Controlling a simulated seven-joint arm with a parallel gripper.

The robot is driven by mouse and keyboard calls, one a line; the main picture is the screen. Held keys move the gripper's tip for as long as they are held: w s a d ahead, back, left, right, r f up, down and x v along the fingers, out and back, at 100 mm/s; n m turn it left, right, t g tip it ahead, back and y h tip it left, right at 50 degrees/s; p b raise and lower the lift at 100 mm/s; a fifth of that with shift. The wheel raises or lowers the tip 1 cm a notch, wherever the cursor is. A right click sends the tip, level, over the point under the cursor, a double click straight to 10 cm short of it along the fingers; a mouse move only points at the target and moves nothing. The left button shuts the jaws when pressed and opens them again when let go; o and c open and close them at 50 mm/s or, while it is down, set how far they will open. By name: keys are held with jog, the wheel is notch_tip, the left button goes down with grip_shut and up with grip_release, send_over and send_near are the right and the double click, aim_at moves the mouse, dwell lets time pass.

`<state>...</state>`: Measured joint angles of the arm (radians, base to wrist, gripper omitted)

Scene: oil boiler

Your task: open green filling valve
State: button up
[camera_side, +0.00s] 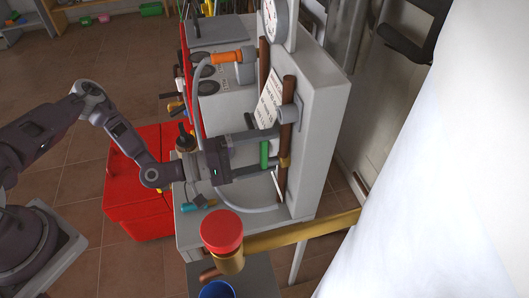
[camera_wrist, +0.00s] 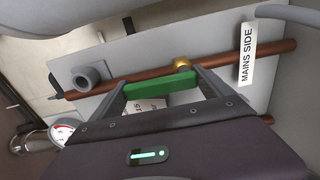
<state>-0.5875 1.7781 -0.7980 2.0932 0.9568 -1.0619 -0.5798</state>
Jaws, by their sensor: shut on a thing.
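The green filling valve's handle (camera_wrist: 160,84) is a short green bar in front of a copper pipe (camera_wrist: 130,77). It lies roughly in line with the pipe. Its brass body (camera_wrist: 181,63) shows behind it in the wrist view. In the side view the green handle (camera_side: 264,154) stands upright beside the vertical copper pipe (camera_side: 287,125), near the brass fitting (camera_side: 284,162). My gripper (camera_side: 267,151) reaches in from the left, with one finger above and one below the handle. In the wrist view my gripper (camera_wrist: 162,88) is shut on the handle, one finger at each end.
A "MAINS SIDE" label (camera_wrist: 246,54) is on the pipe. A grey panel (camera_side: 320,130) stands behind it. An orange-handled part (camera_side: 228,57) and a gauge (camera_side: 278,18) are above. A red-capped brass pipe (camera_side: 222,232) stands in front, below my gripper. A red box (camera_side: 140,205) is at left.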

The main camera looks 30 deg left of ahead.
jog(key=shift+f, duration=0.1)
dwell(0.5)
jog(key=o, duration=1.8)
jog(key=v, duration=0.7)
jog(key=shift+s+a, duration=0.1)
